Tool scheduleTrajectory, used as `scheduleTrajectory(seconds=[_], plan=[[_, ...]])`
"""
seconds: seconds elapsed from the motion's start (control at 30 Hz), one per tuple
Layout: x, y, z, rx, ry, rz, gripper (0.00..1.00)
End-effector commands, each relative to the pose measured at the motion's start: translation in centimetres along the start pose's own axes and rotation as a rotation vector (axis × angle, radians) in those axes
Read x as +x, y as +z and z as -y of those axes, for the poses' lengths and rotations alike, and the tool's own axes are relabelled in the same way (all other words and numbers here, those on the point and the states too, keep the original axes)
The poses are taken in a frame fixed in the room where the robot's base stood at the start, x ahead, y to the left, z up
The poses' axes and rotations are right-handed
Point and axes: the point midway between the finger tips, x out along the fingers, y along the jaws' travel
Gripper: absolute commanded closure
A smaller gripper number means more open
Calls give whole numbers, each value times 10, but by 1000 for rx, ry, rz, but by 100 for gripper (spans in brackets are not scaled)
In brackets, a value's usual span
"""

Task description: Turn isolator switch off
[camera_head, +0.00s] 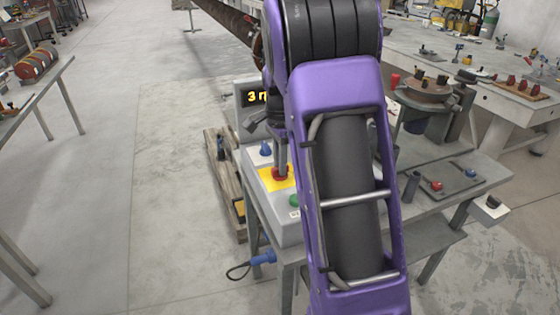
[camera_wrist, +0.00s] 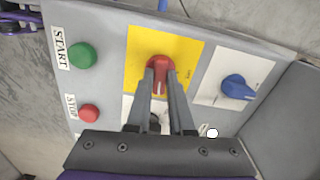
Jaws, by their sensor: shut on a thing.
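The isolator switch is a red rotary knob (camera_wrist: 160,66) on a yellow plate (camera_wrist: 190,55) on a grey control box (camera_wrist: 105,22). In the wrist view my gripper (camera_wrist: 160,75) has its two fingers on either side of the red knob, shut on its handle. In the head view the red knob (camera_head: 281,174) shows on the yellow plate, with my gripper (camera_head: 281,165) reaching down onto it. My purple arm hides much of the box there. The knob's label is too small to read.
On the box are a blue knob (camera_wrist: 236,88), a green START button (camera_wrist: 82,55) and a red STOP button (camera_wrist: 88,112). A display (camera_head: 254,97) stands behind. The bench (camera_head: 400,205) extends right with more controls. Open floor (camera_head: 160,200) lies left.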

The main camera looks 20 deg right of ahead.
Motion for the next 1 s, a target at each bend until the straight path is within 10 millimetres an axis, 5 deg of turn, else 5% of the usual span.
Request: scheduleTrajectory(seconds=[1.0], plan=[[-2, -1, 0, -936, -2, -1, 100]])
